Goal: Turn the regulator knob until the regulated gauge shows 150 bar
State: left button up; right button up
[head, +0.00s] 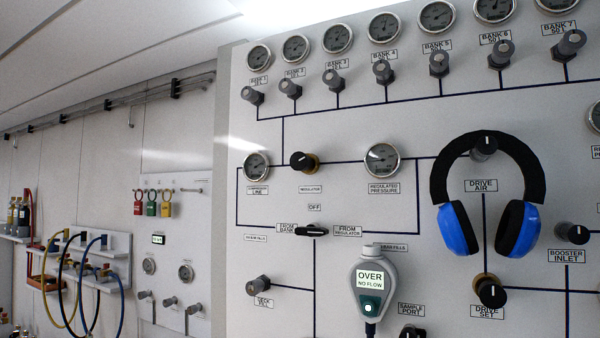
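The regulator knob (301,161) is black with a brass-coloured base and sits on the grey panel (340,120), above a label reading regulator. The regulated pressure gauge (382,160) is a round dial with a bright metal rim, to the right of the knob. Its needle and scale are too small to read. A smaller compressor line gauge (256,166) is to the left of the knob. Neither of my grippers shows in the head view, and nothing touches the knob.
A handheld analyser (371,287) reading "OVER NO FLOW" sits low on the panel. A black selector handle (312,231) is below the regulator knob. Bank valve knobs (384,71) line the top.

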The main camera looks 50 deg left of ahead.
aim_at(299, 161)
jog(key=u, duration=1.65)
